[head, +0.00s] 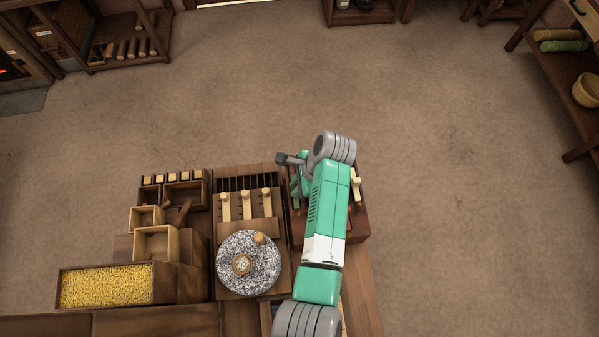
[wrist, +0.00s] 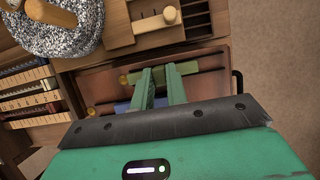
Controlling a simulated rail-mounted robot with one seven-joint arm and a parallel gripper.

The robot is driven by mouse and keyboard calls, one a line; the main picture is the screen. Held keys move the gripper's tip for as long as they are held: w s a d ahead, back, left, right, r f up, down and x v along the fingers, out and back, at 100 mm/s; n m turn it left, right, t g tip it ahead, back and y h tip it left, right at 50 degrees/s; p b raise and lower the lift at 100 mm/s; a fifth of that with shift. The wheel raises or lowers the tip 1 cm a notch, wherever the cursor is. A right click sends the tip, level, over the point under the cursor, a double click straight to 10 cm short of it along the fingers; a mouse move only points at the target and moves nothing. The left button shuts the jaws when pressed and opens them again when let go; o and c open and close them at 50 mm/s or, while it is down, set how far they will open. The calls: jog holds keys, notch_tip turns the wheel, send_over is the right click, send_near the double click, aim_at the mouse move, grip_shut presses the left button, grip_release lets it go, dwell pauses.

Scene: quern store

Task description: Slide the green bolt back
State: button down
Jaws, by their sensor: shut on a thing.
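The green bolt (wrist: 188,67) lies across a brown wooden box (wrist: 215,58) in the wrist view, with a brass-coloured knob (wrist: 122,80) at its left end. My gripper (wrist: 160,73) has its two green fingers close together over the bolt's middle part and is shut on it. The fingers hide the exact grip. A blue bolt (wrist: 122,106) lies beside it, nearer my palm, partly hidden by a finger and the palm. In the head view my arm covers much of the box (head: 358,228), and the green bolt cannot be made out clearly.
A speckled quern stone (head: 262,277) with a wooden handle stands left of the box. Behind it is a slotted wooden rack (head: 232,228) with pale pegs. A grain tray (head: 160,283) and small wooden boxes stand farther left. The floor behind and to the right is clear.

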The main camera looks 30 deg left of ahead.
jog(key=shift+r, duration=0.15)
jog(key=c, duration=1.4)
grip_release()
jog(key=shift+s+d, duration=0.2)
jog(key=shift+s, duration=0.05)
jog(key=shift+w+a, duration=0.1)
jog(key=p+v, duration=0.2)
jog(key=v, duration=0.5)
jog(key=shift+r, duration=0.3)
jog(key=shift+w, duration=0.15)
